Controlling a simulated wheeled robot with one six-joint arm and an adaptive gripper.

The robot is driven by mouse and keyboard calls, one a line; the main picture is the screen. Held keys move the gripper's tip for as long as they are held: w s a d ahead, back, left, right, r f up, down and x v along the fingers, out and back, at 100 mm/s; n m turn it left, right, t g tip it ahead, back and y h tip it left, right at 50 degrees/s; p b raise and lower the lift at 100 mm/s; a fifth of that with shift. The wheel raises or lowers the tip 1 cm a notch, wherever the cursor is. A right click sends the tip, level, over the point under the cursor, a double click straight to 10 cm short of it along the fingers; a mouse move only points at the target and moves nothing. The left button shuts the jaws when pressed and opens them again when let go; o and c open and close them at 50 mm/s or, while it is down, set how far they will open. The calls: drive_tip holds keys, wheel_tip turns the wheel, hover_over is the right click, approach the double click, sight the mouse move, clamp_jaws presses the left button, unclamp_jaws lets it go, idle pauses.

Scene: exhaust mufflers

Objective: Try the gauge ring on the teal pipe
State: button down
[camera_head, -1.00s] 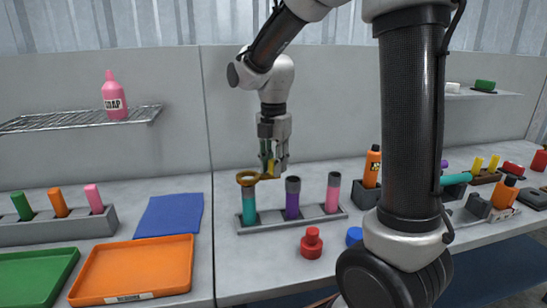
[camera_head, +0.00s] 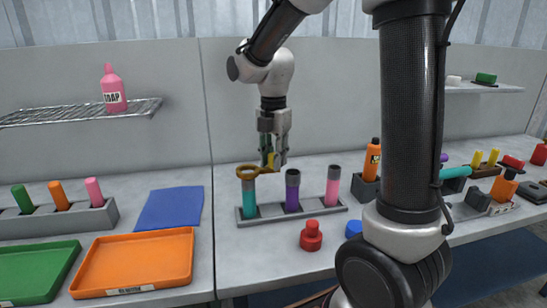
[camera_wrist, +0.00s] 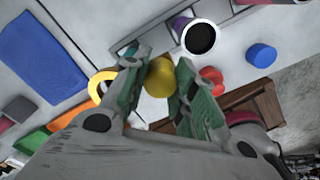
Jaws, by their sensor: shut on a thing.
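The teal pipe (camera_head: 249,198) stands upright at the left end of a grey rack (camera_head: 270,215). The brass-coloured gauge ring (camera_head: 244,172) is level at the teal pipe's top; I cannot tell whether it is around the rim or just above it. My gripper (camera_head: 273,158) points down, to the right of the teal pipe, shut on the ring's yellow handle. The wrist view shows the yellow handle end (camera_wrist: 160,77) between the fingers and the ring (camera_wrist: 97,78) partly hidden behind the left finger.
A purple pipe (camera_head: 292,195) and a pink pipe (camera_head: 333,188) stand close by in the same rack. A red knobbed piece (camera_head: 311,236) and a blue piece (camera_head: 354,230) lie in front. An orange tray (camera_head: 150,284) and blue mat (camera_head: 170,209) are left.

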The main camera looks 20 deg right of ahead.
drive_tip(key=shift+f, duration=1.5)
idle(0.8)
drive_tip(key=shift+r, duration=3.5)
